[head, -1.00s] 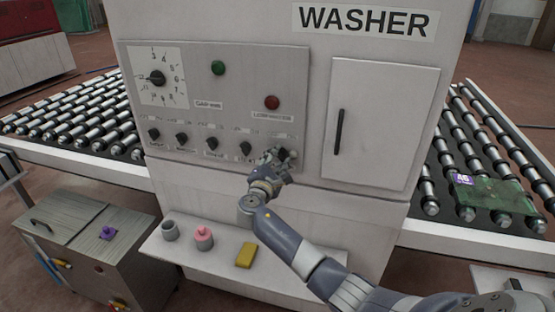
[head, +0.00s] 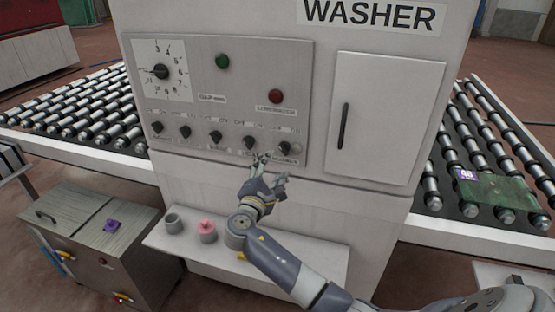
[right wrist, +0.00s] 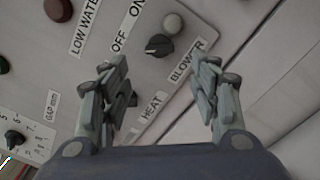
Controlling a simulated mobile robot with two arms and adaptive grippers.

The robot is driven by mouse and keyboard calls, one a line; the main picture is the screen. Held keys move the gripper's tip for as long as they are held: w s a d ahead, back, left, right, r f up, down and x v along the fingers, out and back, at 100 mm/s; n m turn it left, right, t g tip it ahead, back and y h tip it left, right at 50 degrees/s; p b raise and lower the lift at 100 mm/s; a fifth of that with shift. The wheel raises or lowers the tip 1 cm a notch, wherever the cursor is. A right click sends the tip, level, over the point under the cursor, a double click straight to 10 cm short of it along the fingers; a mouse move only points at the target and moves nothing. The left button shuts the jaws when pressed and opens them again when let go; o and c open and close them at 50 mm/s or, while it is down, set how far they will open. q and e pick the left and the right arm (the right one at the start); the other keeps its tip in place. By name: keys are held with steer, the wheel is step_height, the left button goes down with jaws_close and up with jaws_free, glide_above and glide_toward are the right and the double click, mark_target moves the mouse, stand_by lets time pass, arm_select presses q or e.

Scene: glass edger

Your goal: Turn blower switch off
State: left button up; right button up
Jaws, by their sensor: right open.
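The blower switch is the rightmost black knob (head: 284,149) in the row on the washer's grey panel (head: 310,90). In the right wrist view the black knob (right wrist: 158,45) sits beside the OFF and ON labels, with the BLOWER label (right wrist: 188,60) near it. I cannot tell for sure which label it points to. My right gripper (head: 272,170) is open and empty, just below the knob and apart from it. In the right wrist view its fingers (right wrist: 158,76) are spread, with the knob beyond the gap. My left gripper is not in view.
Several similar knobs (head: 249,143) sit to the left; the HEAT one is partly behind a finger. A cabinet door with a handle (head: 344,126) is to the right. Below, a shelf (head: 300,235) holds a grey cup (head: 171,223), a pink item (head: 207,228) and a mostly hidden yellow block.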

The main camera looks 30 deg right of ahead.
steer(key=shift+v, duration=1.7)
steer(key=shift+f, duration=0.1)
